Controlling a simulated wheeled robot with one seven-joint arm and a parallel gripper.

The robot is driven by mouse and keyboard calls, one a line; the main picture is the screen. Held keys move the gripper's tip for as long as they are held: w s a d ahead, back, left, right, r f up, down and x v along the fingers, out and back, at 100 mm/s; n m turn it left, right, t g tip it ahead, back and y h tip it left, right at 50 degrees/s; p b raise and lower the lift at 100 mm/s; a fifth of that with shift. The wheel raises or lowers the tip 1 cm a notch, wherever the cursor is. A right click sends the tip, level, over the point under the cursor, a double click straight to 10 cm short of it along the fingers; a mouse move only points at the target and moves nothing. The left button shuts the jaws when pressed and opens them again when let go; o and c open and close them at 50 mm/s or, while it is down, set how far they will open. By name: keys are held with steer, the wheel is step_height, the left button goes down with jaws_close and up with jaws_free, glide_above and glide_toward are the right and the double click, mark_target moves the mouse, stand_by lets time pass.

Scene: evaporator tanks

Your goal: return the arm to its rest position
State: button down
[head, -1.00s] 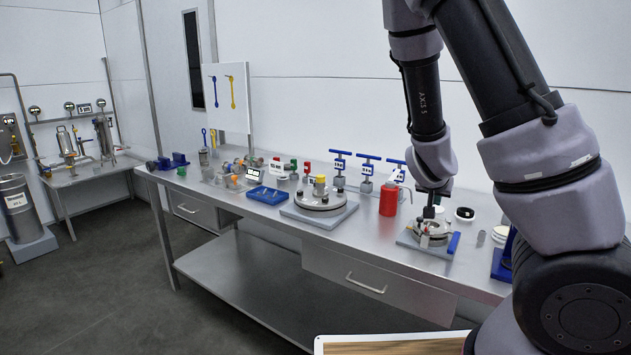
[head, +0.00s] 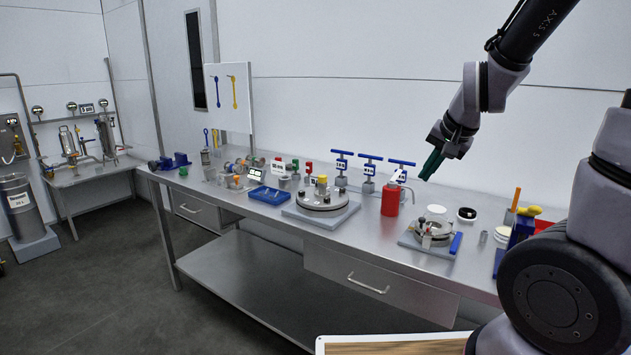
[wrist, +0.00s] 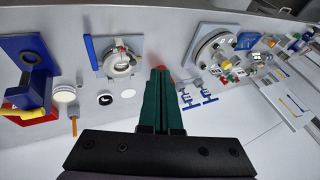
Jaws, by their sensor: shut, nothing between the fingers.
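My gripper (head: 431,164) hangs in the air above the right part of the steel bench (head: 240,212), up and right of the red bottle (head: 390,199). Its green fingers are together with nothing between them. The fingers (wrist: 161,82) also show closed in the wrist view. Below the gripper, the small clamp fixture on a grey plate (head: 432,238) stands on the bench, apart from the fingers. My arm reaches in from the upper right of the head view.
A round lidded vessel (head: 320,199), a blue tray (head: 268,195) and several blue T-handled valves (head: 341,163) stand on the bench. A blue holder with orange and yellow handles (head: 522,229) is at the right. The air over the bench is free.

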steer(key=s+r+n+t, duration=0.1)
steer(key=s+r+n, duration=0.1)
steer(key=s+r, duration=1.2)
steer(key=shift+a, duration=0.45)
steer(key=shift+r, duration=0.1)
stand_by(0.4)
